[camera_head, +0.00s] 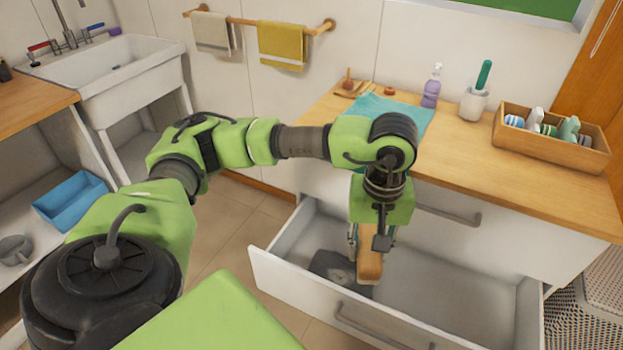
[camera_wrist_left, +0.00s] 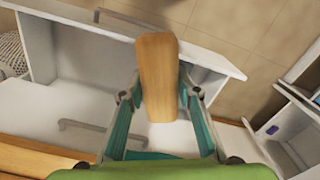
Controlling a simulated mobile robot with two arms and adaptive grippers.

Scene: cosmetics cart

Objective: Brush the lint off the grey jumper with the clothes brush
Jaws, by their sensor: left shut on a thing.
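My left gripper (camera_head: 372,238) is shut on a wooden-bodied brush (camera_head: 370,268) and holds it at the open drawer (camera_head: 455,290). In the left wrist view the long tan brush (camera_wrist_left: 158,75) sits between the two teal fingers of the left gripper (camera_wrist_left: 160,95); its bristles do not show. A dark grey shape (camera_head: 330,265) with a small pale mark shows in the drawer, just left of the brush. I cannot tell whether it is the jumper, or whether the brush touches it. No other grey garment shows. My right gripper is not in view.
The wooden counter (camera_head: 500,175) holds a teal cloth (camera_head: 408,118), a purple spray bottle (camera_head: 432,88), a white holder with a green handle (camera_head: 474,102) and a wooden box (camera_head: 548,150) of bottles. A blue bin (camera_head: 70,203) stands at left. The drawer's right part is empty.

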